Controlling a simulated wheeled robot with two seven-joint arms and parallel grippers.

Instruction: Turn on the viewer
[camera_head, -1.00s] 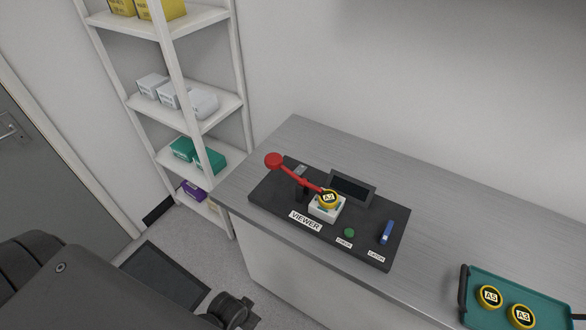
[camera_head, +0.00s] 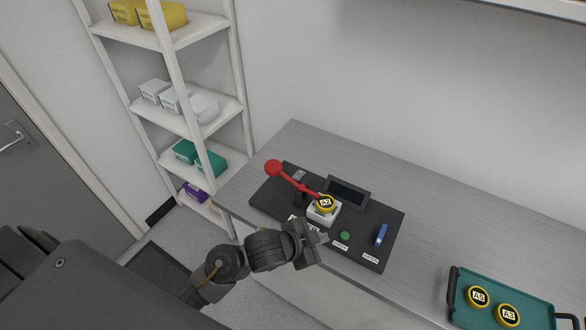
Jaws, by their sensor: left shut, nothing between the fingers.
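The viewer is a black panel (camera_head: 272,188) on the grey counter. It carries a small dark screen (camera_head: 346,192), a red lever with a round knob (camera_head: 273,168), a green button (camera_head: 345,236) and a blue switch (camera_head: 381,235). A yellow-rimmed piece marked A2 (camera_head: 326,204) sits on the white block (camera_head: 318,217), with the red lever reaching to it. My left gripper (camera_head: 321,241) is shut and empty at the panel's front edge, left of the green button. It hides most of the VIEWER label. My right gripper is not in view.
A green tray (camera_head: 460,314) with pieces A5 (camera_head: 478,296) and A3 (camera_head: 508,314) lies at the right of the counter (camera_head: 430,220). White shelves (camera_head: 187,113) with boxes stand at the back left. The counter behind the panel is clear.

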